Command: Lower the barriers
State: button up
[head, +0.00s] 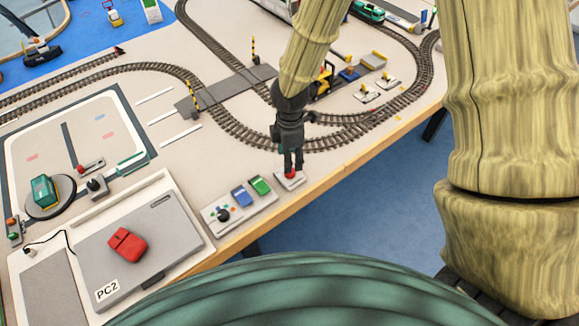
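Two barriers with yellow and black striped poles stand upright beside the grey level crossing, one at the far side (253,50) and one at the near left side (193,99). A small white control box (291,184) with a red knob or button (290,175) sits at the table's front edge. My gripper (292,168) points down right over this red part, its two dark fingers close together. The fingertips partly hide the red part. I cannot tell whether they touch or grip it.
A panel (232,222) with a black knob and blue and green blocks lies just left of the box. Further left is a grey PC2 board (100,287) with a red object (127,245). Curved tracks (240,128) run behind my gripper; small boxes (367,93) stand beyond.

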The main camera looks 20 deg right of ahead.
jog(key=shift+f, duration=2.95)
jog(key=shift+c, duration=0.2)
jog(key=c, duration=1)
